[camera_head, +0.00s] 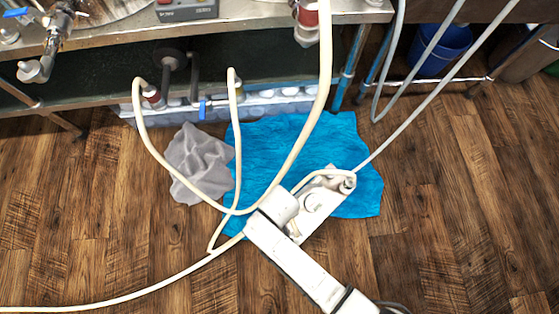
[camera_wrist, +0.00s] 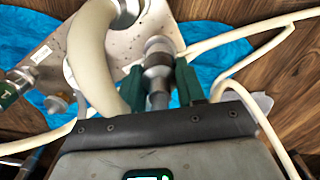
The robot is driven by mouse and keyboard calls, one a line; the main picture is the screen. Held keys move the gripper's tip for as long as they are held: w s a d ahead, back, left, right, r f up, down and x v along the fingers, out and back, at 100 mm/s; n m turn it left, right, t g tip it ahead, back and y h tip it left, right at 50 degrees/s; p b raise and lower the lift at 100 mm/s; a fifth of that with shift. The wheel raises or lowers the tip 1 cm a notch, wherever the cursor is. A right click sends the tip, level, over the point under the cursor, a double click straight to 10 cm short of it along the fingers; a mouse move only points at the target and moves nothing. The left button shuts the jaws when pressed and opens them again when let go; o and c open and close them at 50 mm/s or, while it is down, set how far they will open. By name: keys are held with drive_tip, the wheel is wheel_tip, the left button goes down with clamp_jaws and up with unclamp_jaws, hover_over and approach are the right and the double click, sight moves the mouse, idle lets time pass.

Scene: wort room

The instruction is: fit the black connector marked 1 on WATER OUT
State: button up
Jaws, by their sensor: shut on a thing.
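My gripper (camera_wrist: 159,84) has its two dark green fingers closed around a dark grey and black connector (camera_wrist: 158,64) in the wrist view. The connector's far end is over the lower right part of a speckled metal plate (camera_wrist: 105,45); whether it touches a port there I cannot tell. No mark 1 and no WATER OUT lettering is readable. A thick cream hose (camera_wrist: 88,50) curves past the left finger to a round metal fitting (camera_wrist: 125,10) on the plate. In the head view the pale metal body (camera_head: 315,210) lies beside my arm, which hides my fingers.
A green fitting with a pale mark (camera_wrist: 10,92) sits at the plate's left. Cream hoses (camera_head: 150,155) loop across the floor, and a thinner grey hose (camera_head: 440,85) runs to the upper right. A blue cloth (camera_head: 285,140), a grey cloth (camera_head: 200,165) and a bench (camera_head: 250,15) are around.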

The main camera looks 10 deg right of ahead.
drive_tip(key=shift+f, duration=0.35)
drive_tip(key=o, duration=1.2)
drive_tip(key=shift+o, duration=0.2)
wheel_tip(320, 180, up, 11)
drive_tip(key=p, duration=0.5)
drive_tip(key=shift+f+p, duration=0.1)
drive_tip(key=shift+p, duration=0.3)
drive_tip(key=s+d+r+m+t+p, duration=0.15)
drive_tip(key=s+d+r, duration=0.25)
drive_tip(key=d+r, duration=0.7)
drive_tip(key=s+d+r+m+g, duration=0.1)
drive_tip(key=s+d+r+m, duration=0.4)
drive_tip(key=d, duration=1)
wheel_tip(320, 180, up, 31)
drive_tip(key=w+n+p, duration=0.1)
drive_tip(key=n+p, duration=0.1)
drive_tip(key=p, duration=2.7)
drive_tip(key=shift+w+a+r+p, duration=0.2)
drive_tip(key=shift+w+a+p, duration=0.1)
drive_tip(key=shift+a+p, duration=0.1)
